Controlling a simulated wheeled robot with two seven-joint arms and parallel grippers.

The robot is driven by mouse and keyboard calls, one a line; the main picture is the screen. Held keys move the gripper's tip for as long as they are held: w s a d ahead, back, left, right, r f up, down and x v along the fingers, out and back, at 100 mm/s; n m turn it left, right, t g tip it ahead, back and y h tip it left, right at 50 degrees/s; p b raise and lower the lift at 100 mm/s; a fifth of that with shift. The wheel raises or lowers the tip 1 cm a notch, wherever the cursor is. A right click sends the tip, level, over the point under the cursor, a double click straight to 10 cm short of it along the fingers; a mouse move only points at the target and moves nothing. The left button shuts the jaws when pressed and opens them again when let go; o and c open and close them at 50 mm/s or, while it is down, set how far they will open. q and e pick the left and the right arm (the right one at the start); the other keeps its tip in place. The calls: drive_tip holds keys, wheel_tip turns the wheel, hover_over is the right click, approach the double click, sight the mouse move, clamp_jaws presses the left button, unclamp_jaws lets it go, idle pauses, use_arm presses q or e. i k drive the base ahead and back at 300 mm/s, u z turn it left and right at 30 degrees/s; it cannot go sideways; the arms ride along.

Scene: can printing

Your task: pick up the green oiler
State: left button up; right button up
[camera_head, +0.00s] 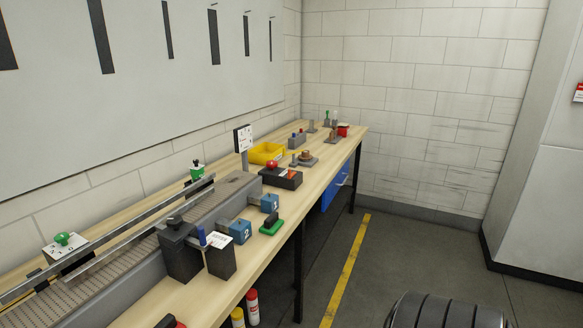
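Neither of my grippers is in view. A small upright green item (327,115) stands at the far end of the long wooden workbench (334,157). It may be the green oiler, but it is too small to tell. Another green item with a dark top (196,171) is behind the conveyor, and its kind is also unclear. A low green piece with a dark top (271,228) lies near the bench's front edge.
The conveyor (150,243) with metal rails fills the left of the bench. Black holders (180,254), blue blocks (269,203), a red-button box (281,177) and a yellow bin (266,153) stand along it. Floor right of the yellow line (347,270) is largely clear.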

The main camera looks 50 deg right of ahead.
sight(196, 172)
drive_tip(key=z, duration=1.6)
drive_tip(key=k, duration=1.3)
drive_tip(key=z, duration=0.9)
drive_tip(key=i, duration=1)
drive_tip(key=z, duration=0.35)
drive_tip(key=i, duration=2.25)
drive_tip(key=u, duration=0.45)
drive_tip(key=i, duration=1.05)
drive_tip(key=u, duration=1.8)
drive_tip(key=i, duration=0.95)
drive_tip(key=u, duration=0.9)
